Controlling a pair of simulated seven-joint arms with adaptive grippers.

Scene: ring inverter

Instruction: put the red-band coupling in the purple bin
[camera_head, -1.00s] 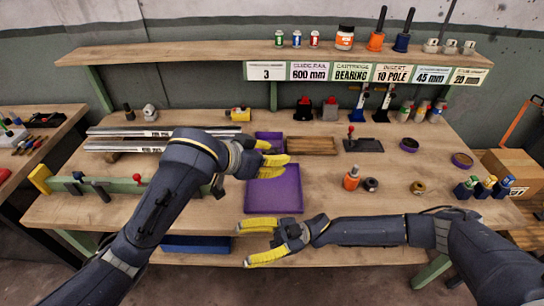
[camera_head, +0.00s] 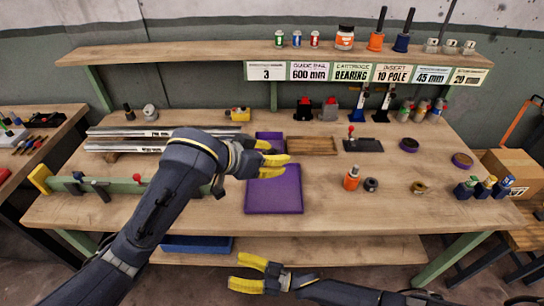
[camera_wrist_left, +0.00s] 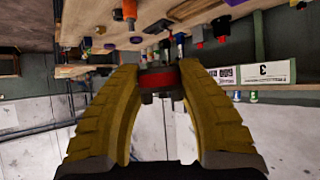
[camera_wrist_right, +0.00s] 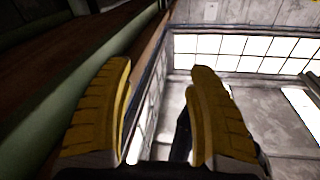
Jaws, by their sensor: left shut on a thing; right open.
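My left gripper (camera_head: 274,152) is over the back middle of the workbench. In the left wrist view its yellow fingers are shut on a dark coupling with a red band (camera_wrist_left: 157,80). In the head view the coupling cannot be made out. A shallow purple bin (camera_head: 274,197) lies on the bench just in front of the left gripper. A smaller purple container (camera_head: 268,136) stands behind it, partly hidden by the left gripper. My right gripper (camera_head: 238,273) is open and empty, low in front of the bench's front edge.
A wooden tray (camera_head: 312,146) is right of the small purple container. An orange-based part (camera_head: 351,178) and a dark ring (camera_head: 371,185) stand right of the large bin. Metal rails (camera_head: 125,146) lie at the left. A shelf (camera_head: 200,53) spans the back.

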